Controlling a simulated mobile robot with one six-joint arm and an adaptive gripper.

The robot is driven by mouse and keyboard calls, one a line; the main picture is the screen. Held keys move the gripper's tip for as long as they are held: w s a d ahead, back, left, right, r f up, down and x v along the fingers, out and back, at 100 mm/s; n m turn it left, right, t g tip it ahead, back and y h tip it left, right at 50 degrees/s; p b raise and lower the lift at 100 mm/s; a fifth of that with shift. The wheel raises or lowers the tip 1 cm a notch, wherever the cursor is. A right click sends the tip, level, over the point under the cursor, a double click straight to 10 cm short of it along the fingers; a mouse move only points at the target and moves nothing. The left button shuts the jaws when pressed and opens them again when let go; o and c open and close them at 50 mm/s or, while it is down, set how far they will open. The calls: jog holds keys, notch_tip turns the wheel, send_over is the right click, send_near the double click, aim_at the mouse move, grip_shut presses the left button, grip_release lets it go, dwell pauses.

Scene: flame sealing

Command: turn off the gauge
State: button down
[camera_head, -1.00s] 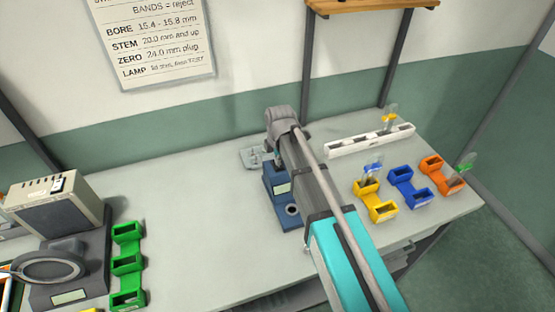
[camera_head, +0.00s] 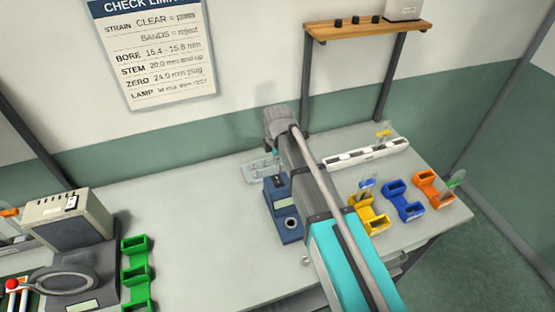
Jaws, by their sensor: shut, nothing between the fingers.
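The gauge looks to be the blue device (camera_head: 290,230) on the table, with a small pale display (camera_head: 281,206) and a round socket on its front. My arm passes over it from the lower right and covers its right side. My gripper (camera_head: 272,152) is at the arm's far end, above and behind the gauge. It is mostly hidden by my own wrist, with only a small part showing. It is shut with nothing seen in it. I cannot make out a switch on the gauge, or whether the gripper touches it.
A clear tray (camera_head: 260,171) lies behind the gauge. Yellow (camera_head: 372,224), blue (camera_head: 410,211) and orange (camera_head: 428,177) bins and a white rack (camera_head: 352,158) stand to the right. Green bins (camera_head: 136,270) and a grey device (camera_head: 70,222) are at the left. The table between is clear.

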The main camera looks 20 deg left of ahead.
jog(key=shift+w+a+r+p, duration=0.1)
jog(key=shift+w+r+p, duration=0.05)
jog(key=shift+r+p, duration=1.25)
jog(key=shift+w+a+r+p, duration=0.1)
jog(key=shift+r+p, duration=1.05)
jog(key=shift+r, duration=0.3)
jog(key=s+d+f+m+b, duration=0.3)
jog(key=d+m, duration=0.5)
jog(key=d, duration=0.6)
jog(key=s+d+f+m+b, duration=0.3)
jog(key=d+m, duration=0.6)
jog(key=d, duration=0.5)
jog(key=s+d+f+m+b, duration=0.2)
jog(key=d+f+m+b, duration=0.3)
jog(key=d+m, duration=0.4)
jog(key=d, duration=0.4)
jog(key=shift+s+d+f+g+h+b, duration=0.3)
jog(key=shift+s+d+g, duration=0.1)
